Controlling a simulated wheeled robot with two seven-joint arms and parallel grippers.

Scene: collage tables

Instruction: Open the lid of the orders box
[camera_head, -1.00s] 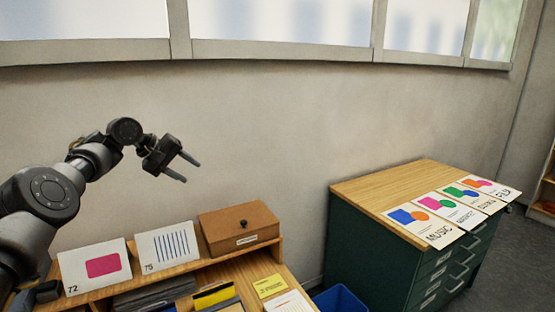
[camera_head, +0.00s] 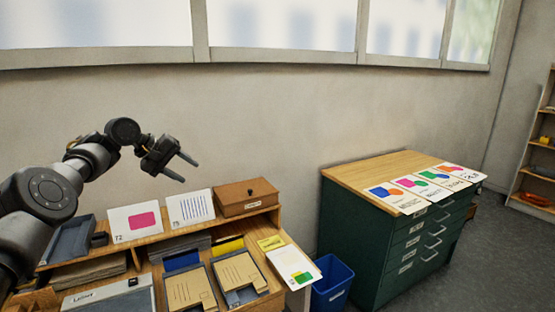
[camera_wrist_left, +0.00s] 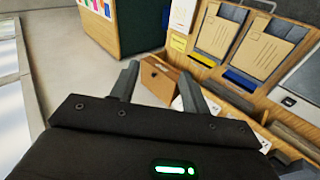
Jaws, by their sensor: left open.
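In the left wrist view the box (camera_wrist_left: 158,76) shows beyond and between the fingers. My left gripper (camera_head: 181,167) is open and empty, in the air above and to the left of the box, apart from it. In the left wrist view the gripper's fingers (camera_wrist_left: 158,90) are spread. My right gripper is not in view.
Below are envelopes (camera_head: 190,288) in trays. A blue bin (camera_head: 332,284) stands on the floor before a green cabinet (camera_head: 350,230) with prints on top. The wall is behind.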

